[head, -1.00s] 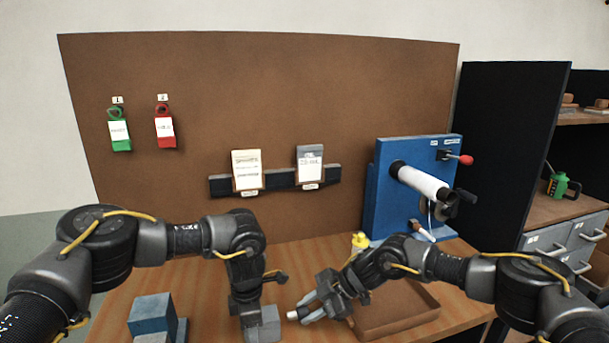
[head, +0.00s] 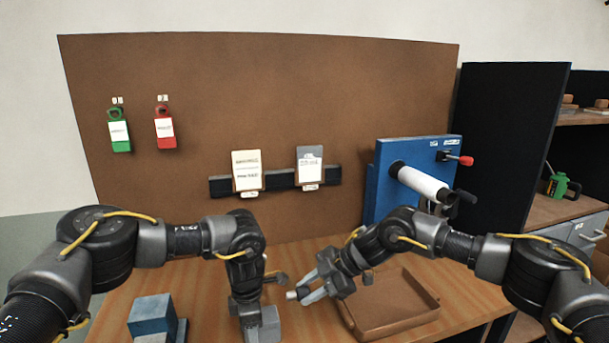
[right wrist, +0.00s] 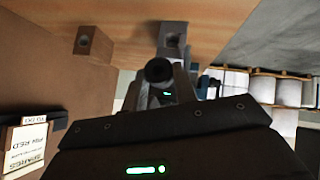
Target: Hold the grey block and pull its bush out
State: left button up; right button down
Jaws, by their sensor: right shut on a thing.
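The grey block (head: 268,321) stands at the front of the wooden table, under and against my left gripper (head: 256,312). That hand hides much of it, and I cannot see how its jaws stand. My right gripper (head: 312,291) is shut on the bush (head: 292,295), a short grey cylinder pointing left. The bush is clear of the block, to its right and higher in the picture. In the right wrist view the bush (right wrist: 158,70) shows end-on between the fingers, with a grey face with a round hole (right wrist: 172,40) beyond it.
An open brown tray (head: 395,328) lies right of my right gripper. A blue block (head: 152,313) stands at the front left. A blue machine panel (head: 390,165) with a white roller (head: 423,184) stands at the back right. A brown board (head: 260,110) closes the back.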

jog(key=shift+r, duration=0.1)
jog(key=shift+r, duration=3.9)
pick_arm(q)
jog(key=o, duration=1.4)
jog(key=shift+c, duration=0.2)
jog(key=shift+r, duration=0.1)
jog(key=shift+r, duration=3.9)
